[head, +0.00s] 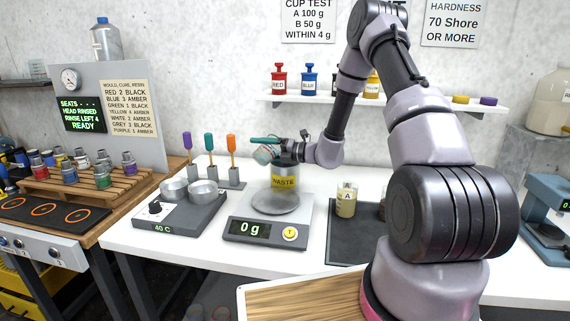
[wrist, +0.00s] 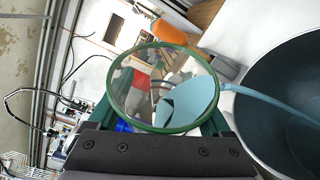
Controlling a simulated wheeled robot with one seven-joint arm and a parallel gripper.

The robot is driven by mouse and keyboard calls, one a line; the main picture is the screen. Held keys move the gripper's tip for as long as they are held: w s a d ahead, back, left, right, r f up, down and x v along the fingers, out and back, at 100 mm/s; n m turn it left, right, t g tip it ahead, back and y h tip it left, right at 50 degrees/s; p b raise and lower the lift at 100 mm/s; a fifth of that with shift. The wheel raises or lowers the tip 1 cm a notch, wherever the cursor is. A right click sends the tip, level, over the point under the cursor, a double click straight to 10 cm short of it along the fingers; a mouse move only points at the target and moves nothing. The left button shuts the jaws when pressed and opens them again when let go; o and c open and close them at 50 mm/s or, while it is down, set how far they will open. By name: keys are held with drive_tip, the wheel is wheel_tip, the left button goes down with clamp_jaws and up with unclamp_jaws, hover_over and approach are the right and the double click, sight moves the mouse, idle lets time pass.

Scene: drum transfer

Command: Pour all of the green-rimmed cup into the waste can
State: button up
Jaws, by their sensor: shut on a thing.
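The green-rimmed cup (wrist: 128,109) is clear. In the wrist view it lies tipped over to the right between my gripper's fingers (wrist: 150,126), which are shut on it. Blue liquid (wrist: 188,103) is inside the cup, and a blue stream (wrist: 268,99) runs from its lip over the dark mouth of the waste can (wrist: 296,138). In the head view the cup (head: 264,154) shows small and tilted at the upper left of the waste can (head: 285,182), beside my gripper (head: 277,148). The far end of the stream is cut off by the frame edge.
A scale (head: 265,232) reading 0 g stands in front of the can. A hot plate with metal bowls (head: 203,190) is at left, with upright coloured spatulas (head: 231,148) behind it. A dark mat (head: 352,245) with a labelled cup (head: 346,201) lies at right.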

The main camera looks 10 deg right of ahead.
drive_tip(key=shift+d+r+m+y, duration=0.1)
drive_tip(key=shift+r+m+y, duration=0.2)
drive_tip(key=shift+m, duration=0.2)
idle(0.3)
drive_tip(key=shift+w+d+f+m+t, duration=0.35)
drive_tip(key=shift+w+d+m, duration=0.25)
drive_tip(key=shift+d+m, duration=0.15)
idle(0.6)
drive_tip(key=shift+w+d+r+m+y, duration=0.1)
drive_tip(key=shift+r+m+y, duration=0.15)
drive_tip(key=shift+m, duration=0.2)
idle(0.3)
